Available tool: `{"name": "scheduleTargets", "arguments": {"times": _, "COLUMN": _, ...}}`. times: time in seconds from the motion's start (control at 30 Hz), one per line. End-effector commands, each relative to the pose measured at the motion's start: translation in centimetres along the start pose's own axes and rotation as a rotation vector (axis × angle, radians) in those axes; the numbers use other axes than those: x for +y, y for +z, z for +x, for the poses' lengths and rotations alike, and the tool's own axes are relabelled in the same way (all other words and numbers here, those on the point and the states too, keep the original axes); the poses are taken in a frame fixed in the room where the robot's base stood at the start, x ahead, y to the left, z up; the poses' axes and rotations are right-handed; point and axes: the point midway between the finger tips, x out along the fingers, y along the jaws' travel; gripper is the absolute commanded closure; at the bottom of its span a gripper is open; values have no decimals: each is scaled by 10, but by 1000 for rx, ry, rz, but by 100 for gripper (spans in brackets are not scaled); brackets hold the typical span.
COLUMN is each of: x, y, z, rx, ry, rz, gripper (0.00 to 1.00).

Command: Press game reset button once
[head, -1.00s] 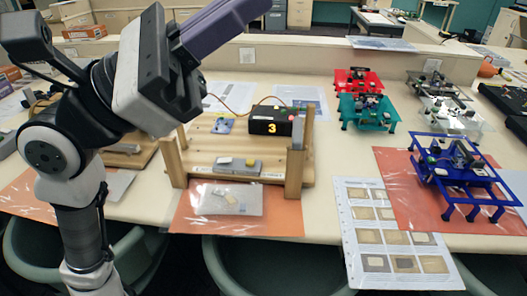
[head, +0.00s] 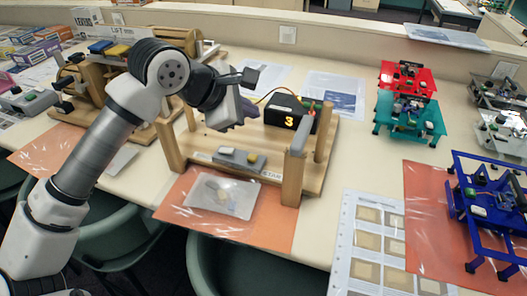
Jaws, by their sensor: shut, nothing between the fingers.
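A wooden game frame (head: 318,178) stands on the table, with a black display box (head: 284,114) reading 3 at its back. A grey block (head: 240,160) at its front carries a pale button (head: 227,151) and a yellow button (head: 252,158). The lettering is too small to tell which is the reset button.
Wooden posts (head: 294,172) rise at the frame's corners. A clear bag (head: 222,194) lies on an orange sheet (head: 262,225) in front. Another wooden apparatus (head: 92,98) stands left; red, teal (head: 409,118) and blue (head: 492,205) stands are at right.

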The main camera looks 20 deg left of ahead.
Motion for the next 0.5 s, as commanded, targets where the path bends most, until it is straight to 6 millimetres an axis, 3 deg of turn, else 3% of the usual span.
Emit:
{"name": "scheduleTargets", "arguments": {"times": 0.13, "x": -1, "y": -10, "z": 1, "rx": 34, "ry": -6, "rz": 2, "gripper": 100}}
{"name": "scheduleTargets", "arguments": {"times": 0.5, "x": -2, "y": -10, "z": 2, "rx": 32, "ry": -6, "rz": 1, "gripper": 100}}
